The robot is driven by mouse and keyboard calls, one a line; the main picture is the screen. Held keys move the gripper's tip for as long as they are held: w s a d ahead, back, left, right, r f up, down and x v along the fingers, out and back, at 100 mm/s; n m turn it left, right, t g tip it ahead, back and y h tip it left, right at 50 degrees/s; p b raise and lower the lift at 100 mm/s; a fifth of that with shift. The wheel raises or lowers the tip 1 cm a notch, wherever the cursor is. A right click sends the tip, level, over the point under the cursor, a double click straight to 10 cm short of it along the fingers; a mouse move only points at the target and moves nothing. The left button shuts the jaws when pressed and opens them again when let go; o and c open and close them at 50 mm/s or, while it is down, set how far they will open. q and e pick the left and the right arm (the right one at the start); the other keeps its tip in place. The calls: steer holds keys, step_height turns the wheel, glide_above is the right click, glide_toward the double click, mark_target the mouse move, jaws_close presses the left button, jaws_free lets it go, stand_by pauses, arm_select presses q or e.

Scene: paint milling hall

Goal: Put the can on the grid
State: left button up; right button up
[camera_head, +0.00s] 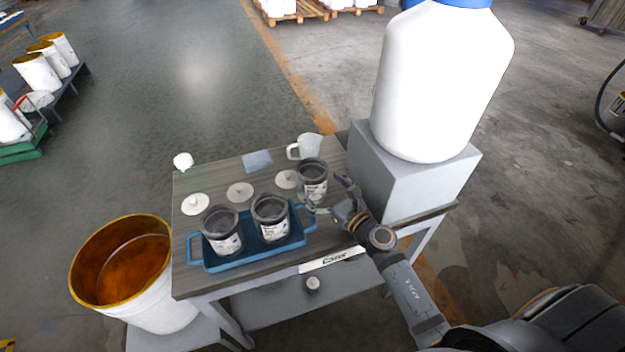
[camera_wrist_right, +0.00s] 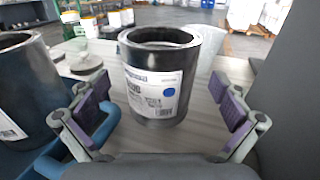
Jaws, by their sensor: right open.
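A dark grey can (camera_head: 313,188) with a white label stands upright on the wood-topped table, just beyond the right end of the blue tray. In the right wrist view the can (camera_wrist_right: 158,80) shows a blue dot on its label and stands between my finger lines. My right gripper (camera_head: 328,195) is open close to the can, its fingers spread to either side; I cannot tell if they touch it. Two similar cans, a left one (camera_head: 222,232) and a right one (camera_head: 270,218), stand in the blue tray (camera_head: 213,266). No clear grid can be made out. My left gripper is not in view.
Several pale round discs (camera_head: 240,192) lie behind the tray. A translucent jug (camera_head: 309,146) stands behind the can, near a flat blue-grey square (camera_head: 257,161). A grey block (camera_head: 420,185) bearing a large white container (camera_head: 440,80) borders the right side.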

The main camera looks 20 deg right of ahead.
mark_target(304, 170)
steer(key=x, duration=0.4)
steer(key=shift+w, duration=0.15)
steer(key=shift+c, duration=0.4)
steer(key=c, duration=1.2)
